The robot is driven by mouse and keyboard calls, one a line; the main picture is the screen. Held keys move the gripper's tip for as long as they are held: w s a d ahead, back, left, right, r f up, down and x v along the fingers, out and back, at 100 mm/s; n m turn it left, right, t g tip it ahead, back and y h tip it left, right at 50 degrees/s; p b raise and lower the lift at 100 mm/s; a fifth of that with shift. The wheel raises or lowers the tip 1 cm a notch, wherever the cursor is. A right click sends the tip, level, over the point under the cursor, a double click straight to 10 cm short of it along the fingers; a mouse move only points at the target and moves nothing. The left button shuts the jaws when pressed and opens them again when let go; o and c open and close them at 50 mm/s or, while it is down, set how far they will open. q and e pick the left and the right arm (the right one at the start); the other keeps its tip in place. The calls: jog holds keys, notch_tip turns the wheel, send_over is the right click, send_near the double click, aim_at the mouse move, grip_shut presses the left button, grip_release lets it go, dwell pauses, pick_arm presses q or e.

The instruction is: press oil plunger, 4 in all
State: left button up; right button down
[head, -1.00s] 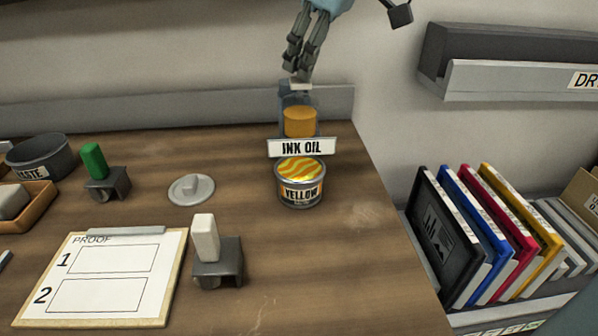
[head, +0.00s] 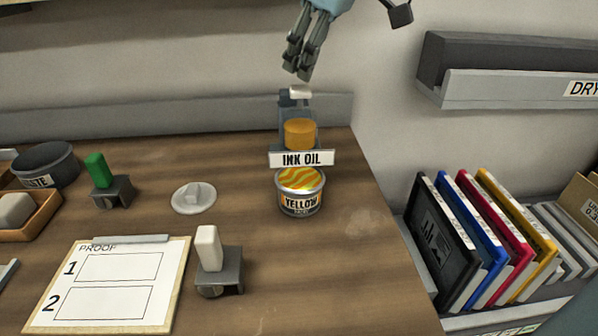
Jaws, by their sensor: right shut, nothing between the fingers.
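The ink oil dispenser (head: 300,133) stands at the back of the bench, with amber oil in its clear body and an "INK OIL" sign (head: 301,159) on its front. Its pale plunger (head: 300,92) is on top. The open yellow ink can (head: 300,203), labelled "YELLOW", stands directly in front of it, with orange and yellow streaks on its surface. My right gripper (head: 303,75) points down, shut and empty, a little above the plunger, with a gap between them. My left gripper is out of view.
A round grey lid (head: 194,198) lies left of the can. A white-handled tool (head: 209,248) and a green-handled one (head: 97,169) stand on the bench. A proof board (head: 108,318) lies front left. Coloured frames (head: 480,235) stand in a rack at right, below a grey shelf (head: 510,89).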

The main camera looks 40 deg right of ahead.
dwell(0.5)
notch_tip(320, 180, up, 6)
jog(key=p, duration=0.6)
dwell(0.4)
